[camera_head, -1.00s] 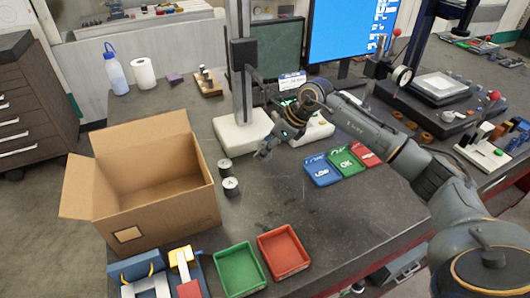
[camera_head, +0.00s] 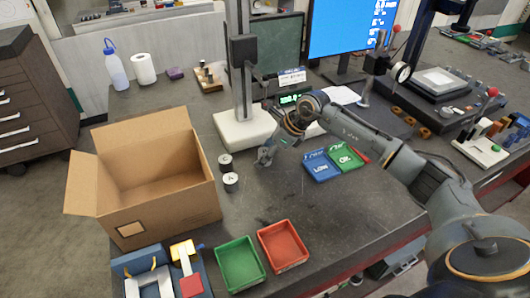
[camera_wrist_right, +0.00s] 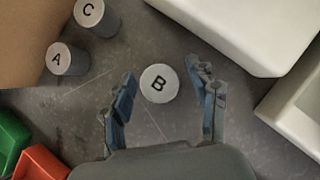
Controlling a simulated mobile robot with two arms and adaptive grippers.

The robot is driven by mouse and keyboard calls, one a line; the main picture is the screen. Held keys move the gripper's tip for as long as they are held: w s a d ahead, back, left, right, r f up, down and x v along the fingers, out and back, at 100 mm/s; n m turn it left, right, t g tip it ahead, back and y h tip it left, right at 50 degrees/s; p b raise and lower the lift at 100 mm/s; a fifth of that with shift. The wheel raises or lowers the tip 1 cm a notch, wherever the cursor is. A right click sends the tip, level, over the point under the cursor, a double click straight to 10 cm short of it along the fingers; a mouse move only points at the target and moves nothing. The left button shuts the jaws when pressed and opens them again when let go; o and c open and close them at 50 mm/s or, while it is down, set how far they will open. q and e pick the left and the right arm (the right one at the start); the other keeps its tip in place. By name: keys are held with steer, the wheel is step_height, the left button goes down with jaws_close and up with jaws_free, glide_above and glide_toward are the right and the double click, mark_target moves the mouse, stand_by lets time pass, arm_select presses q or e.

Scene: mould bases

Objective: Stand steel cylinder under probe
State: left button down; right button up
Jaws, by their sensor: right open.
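A steel cylinder with a pale top marked B (camera_wrist_right: 158,84) shows upright in the right wrist view. My right gripper (camera_wrist_right: 166,76) is open, with one finger on each side of B; I cannot tell whether they touch it. In the head view this gripper (camera_head: 267,154) is low over the table, and B cannot be made out there. Cylinder C (camera_head: 225,162) and cylinder A (camera_head: 231,182) stand beside the cardboard box. The measuring stand (camera_head: 243,75) rises behind the gripper on a white base (camera_head: 240,131); its probe tip is not clear. My left gripper is out of view.
An open cardboard box (camera_head: 128,215) stands at left. A green tray (camera_head: 240,265) and a red tray (camera_head: 283,246) lie at the front. Blue LOW (camera_head: 321,167) and green OK (camera_head: 347,157) bins are right of the gripper. The table between gripper and red tray is clear.

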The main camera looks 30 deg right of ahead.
steer(key=shift+r, duration=0.1)
steer(key=shift+r, duration=0.15)
steer(key=b+v, duration=0.3)
steer(key=v, duration=0.9)
steer(key=shift+b, duration=0.3)
